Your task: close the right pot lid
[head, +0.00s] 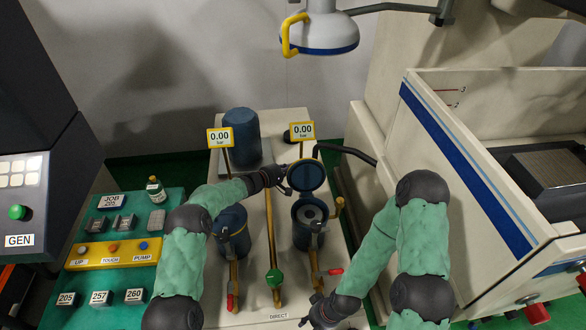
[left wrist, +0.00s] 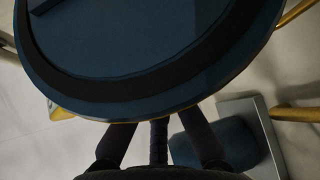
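The right pot (head: 308,236) stands open on the pale bench, its grey inside showing. Its round blue lid (head: 306,176) is raised, tilted up behind the opening. My left gripper (head: 283,177) is at the lid's left edge. In the left wrist view the lid (left wrist: 150,40) fills the top, with a dark ring on its face. The fingers of my left gripper (left wrist: 160,125) are spread apart, their tips hidden behind the lid's rim; contact cannot be told. My right gripper (head: 316,312) is low at the front of the bench, small and dark; its fingers are unclear.
The left pot (head: 233,235) stands beside, partly behind my left arm. Gauge signs (head: 302,131) on posts, a brass pipe (head: 270,225) and a green-handled valve (head: 274,277) are close by. A blue cylinder (head: 241,135) stands behind. A lamp-like head (head: 325,35) hangs above.

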